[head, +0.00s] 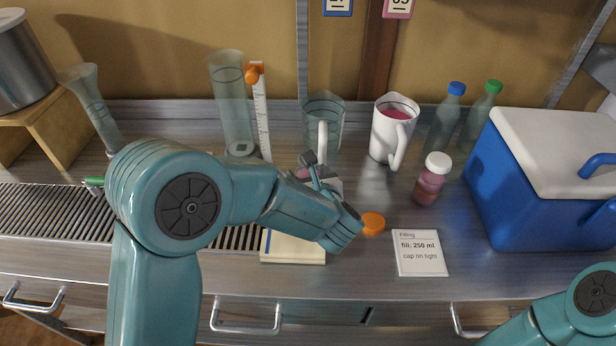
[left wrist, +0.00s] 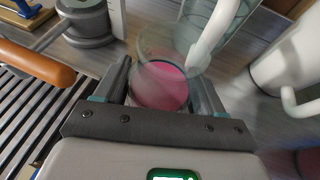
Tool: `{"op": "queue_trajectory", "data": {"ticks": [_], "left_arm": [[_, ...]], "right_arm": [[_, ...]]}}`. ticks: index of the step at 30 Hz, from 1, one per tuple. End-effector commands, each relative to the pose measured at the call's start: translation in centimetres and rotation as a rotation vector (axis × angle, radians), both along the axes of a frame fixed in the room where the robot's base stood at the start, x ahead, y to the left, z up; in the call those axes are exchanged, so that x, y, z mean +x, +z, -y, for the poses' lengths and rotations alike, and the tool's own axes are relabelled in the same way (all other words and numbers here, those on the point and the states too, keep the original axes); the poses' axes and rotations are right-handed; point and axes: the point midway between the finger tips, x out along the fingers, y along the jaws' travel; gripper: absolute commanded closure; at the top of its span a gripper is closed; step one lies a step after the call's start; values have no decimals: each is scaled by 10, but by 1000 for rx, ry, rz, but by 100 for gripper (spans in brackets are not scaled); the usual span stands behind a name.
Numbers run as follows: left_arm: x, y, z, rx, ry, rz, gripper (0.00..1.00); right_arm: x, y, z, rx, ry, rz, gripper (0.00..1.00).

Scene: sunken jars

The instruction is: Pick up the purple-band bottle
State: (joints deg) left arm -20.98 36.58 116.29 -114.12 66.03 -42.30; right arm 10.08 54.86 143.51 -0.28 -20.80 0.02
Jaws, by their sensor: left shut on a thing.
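My left gripper (head: 318,175) is over the bench in front of the clear jug; in the left wrist view (left wrist: 163,88) its fingers close on both sides of a clear open-topped container (left wrist: 160,82) with pink liquid. My arm hides most of this container (head: 332,183) in the head view. I cannot make out a purple band on it, nor tell whether it touches the bench. A bottle with a white cap and pinkish contents (head: 430,182) stands to the right. Only part of my right arm shows at the lower right; its gripper is out of view.
The clear jug (head: 323,115) and a white jug (head: 388,135) with pink liquid stand behind. Blue-capped (head: 444,125) and green-capped (head: 480,122) bottles stand near a blue cooler (head: 487,175). An orange cap (head: 372,223) and a fill card (head: 419,252) lie in front.

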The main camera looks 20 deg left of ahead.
Motion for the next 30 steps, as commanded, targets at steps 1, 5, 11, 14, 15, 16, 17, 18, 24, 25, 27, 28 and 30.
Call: {"op": "queue_trajectory", "data": {"ticks": [1, 5, 11, 14, 15, 16, 17, 18, 24, 25, 27, 28, 30], "left_arm": [[0, 4, 0, -1, 0, 4, 75], [1, 14, 0, 0, 0, 6, 75], [1, 36, 0, -1, -1, 7, 75], [1, 49, 0, -1, -1, 5, 75], [0, 55, 0, -2, 0, 7, 75], [0, 59, 0, -2, 0, 6, 75], [1, 64, 0, -2, 0, 6, 75], [1, 70, 0, -2, 0, 7, 75], [1, 98, 0, -2, 1, 6, 75], [1, 102, 0, -2, 0, 6, 75], [0, 112, 0, -2, 0, 6, 75], [0, 116, 0, -2, -1, 6, 75], [1, 126, 1, -1, -1, 7, 75]], "right_arm": [[0, 1, 0, 0, 0, 0, 57], [0, 3, 0, 0, 0, 0, 57], [0, 6, 0, 0, 0, 0, 57], [0, 8, 0, 0, 0, 0, 57], [0, 9, 0, 0, 0, 0, 57], [0, 10, 0, 0, 0, 0, 57], [0, 11, 0, 0, 0, 0, 57], [0, 12, 0, 0, 0, 0, 57], [0, 17, 0, 0, 0, 0, 57], [0, 18, 0, 0, 0, 0, 57], [0, 19, 0, 0, 0, 0, 57], [0, 20, 0, 0, 0, 0, 57], [0, 22, 0, 0, 0, 0, 57]]}}
